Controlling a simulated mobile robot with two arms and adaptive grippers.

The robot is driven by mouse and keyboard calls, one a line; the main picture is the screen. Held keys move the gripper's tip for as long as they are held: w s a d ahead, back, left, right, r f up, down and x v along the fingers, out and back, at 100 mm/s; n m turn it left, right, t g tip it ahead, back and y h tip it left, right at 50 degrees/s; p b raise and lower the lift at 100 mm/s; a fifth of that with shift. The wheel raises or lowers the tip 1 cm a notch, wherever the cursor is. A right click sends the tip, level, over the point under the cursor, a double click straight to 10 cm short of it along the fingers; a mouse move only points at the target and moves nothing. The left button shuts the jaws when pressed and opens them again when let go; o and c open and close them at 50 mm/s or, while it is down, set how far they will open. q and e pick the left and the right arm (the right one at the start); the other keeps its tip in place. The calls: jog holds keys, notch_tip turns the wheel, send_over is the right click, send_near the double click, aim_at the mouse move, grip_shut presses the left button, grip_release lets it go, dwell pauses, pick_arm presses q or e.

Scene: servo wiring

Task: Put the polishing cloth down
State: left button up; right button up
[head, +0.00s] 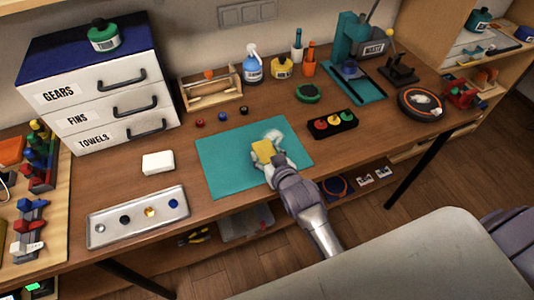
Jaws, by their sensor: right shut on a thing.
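A small yellow polishing cloth (263,150) is over the middle of the teal mat (222,150) on the workbench. My right gripper (272,156) is shut on it. The cloth looks low over the mat, but I cannot tell whether it touches. A pale whitish patch (273,136) shows just behind the cloth; I cannot tell what it is. The fingertips are partly hidden by the cloth and the hand. My left gripper is not in view.
A black holder with red, yellow and green buttons (332,123) stands right of the mat. A grey tray (138,216) with small round parts lies at front left, and a white block (158,163) behind it. The mat's left part is clear.

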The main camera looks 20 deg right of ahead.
jog(key=shift+f, duration=0.1)
jog(key=o, duration=0.9)
